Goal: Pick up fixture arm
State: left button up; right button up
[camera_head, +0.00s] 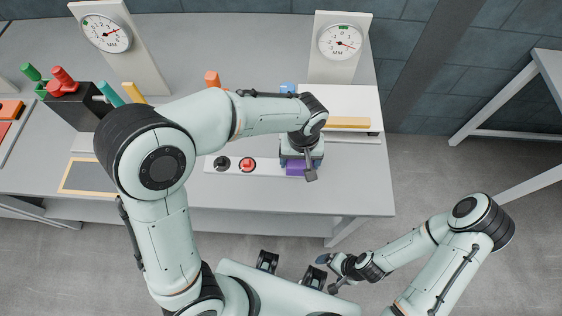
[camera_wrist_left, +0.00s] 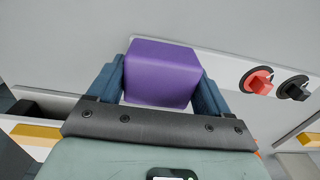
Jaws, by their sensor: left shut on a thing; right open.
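A purple block (camera_head: 294,169), possibly part of the fixture arm, is at the front right of the grey workbench (camera_head: 345,195). My left gripper (camera_head: 302,163) is shut on it, one blue finger on each side. In the left wrist view the purple block (camera_wrist_left: 162,73) fills the space between the fingers. I cannot tell whether it is clear of the surface. No other part is clearly recognisable as the fixture arm. My right gripper (camera_head: 327,273) is open and empty, low in front of the workbench.
A white panel with a red knob (camera_head: 248,164) and a black knob (camera_head: 222,163) lies left of the block. Two dial gauges, left (camera_head: 106,33) and right (camera_head: 340,42), stand behind. A rack of coloured-handled tools (camera_head: 75,105) is at left.

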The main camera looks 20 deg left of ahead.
pick_arm(q)
jog(key=shift+r, duration=0.2)
notch_tip(320, 180, up, 20)
jog(key=p, duration=0.2)
jog(key=shift+f+p, duration=0.15)
jog(key=shift+p, duration=0.25)
pick_arm(e)
jog(key=w+r, duration=0.2)
jog(key=r, duration=0.1)
jog(key=shift+w+r, duration=0.2)
jog(key=shift+r, duration=0.1)
